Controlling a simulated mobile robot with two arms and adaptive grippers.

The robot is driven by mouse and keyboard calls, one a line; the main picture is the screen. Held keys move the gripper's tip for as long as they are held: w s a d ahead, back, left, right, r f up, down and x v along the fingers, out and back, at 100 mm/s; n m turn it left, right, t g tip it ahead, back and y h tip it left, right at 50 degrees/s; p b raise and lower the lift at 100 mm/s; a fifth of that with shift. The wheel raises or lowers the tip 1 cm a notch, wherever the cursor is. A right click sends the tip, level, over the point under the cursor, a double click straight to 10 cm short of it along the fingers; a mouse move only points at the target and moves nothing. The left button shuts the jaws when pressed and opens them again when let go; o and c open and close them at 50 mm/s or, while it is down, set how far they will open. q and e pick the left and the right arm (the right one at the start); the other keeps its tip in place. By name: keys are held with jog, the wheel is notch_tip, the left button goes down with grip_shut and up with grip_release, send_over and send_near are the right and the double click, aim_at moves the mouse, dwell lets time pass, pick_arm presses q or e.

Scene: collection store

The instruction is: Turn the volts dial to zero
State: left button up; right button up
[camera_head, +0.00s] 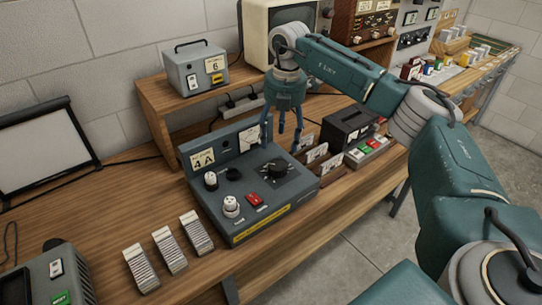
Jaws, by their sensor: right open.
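A teal console (285,205) marked 4A sits on the wooden bench. Its sloped top carries a large black dial (275,170) with a scale around it, a small black knob (233,174), two white knobs (211,180) and a red switch (254,198). The lettering is too small to tell which control is marked volts. My right gripper (282,138) points down above and behind the large black dial, open, its fingers apart and empty. It appears clear of the dial. My left gripper is out of view.
Three ribbed pale blocks (169,250) lie left of the console. A black box (350,126) and a unit with coloured buttons (367,152) stand to its right. A grey box (196,68) and a monitor (275,30) stand on the shelf behind. Bare bench lies in front.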

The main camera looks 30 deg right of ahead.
aim_at(278, 164)
jog(key=shift+s+a+f+p, duration=0.1)
jog(key=shift+s+f+p, duration=0.1)
jog(key=shift+s+f, duration=0.25)
jog(key=shift+s+f+p, duration=0.2)
jog(key=shift+s+f, duration=0.05)
jog(key=shift+f, duration=0.35)
jog(key=f, duration=0.1)
jog(key=f+p, duration=0.1)
jog(key=f, duration=0.1)
jog(key=shift+w+a+f, duration=0.1)
jog(key=shift+w+f, duration=0.1)
jog(key=shift+f, duration=0.05)
jog(key=f, duration=0.2)
jog(key=shift+w+f+p, duration=0.3)
jog(key=shift+w+f, duration=0.1)
jog(key=shift+f, duration=0.65)
jog(key=shift+c, duration=1)
jog(key=c, duration=0.4)
jog(key=shift+a, duration=0.1)
jog(key=c, duration=0.6)
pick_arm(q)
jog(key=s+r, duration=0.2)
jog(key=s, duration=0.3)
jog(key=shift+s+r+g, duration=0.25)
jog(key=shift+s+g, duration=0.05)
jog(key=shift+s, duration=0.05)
pick_arm(e)
jog(key=shift+o, duration=0.2)
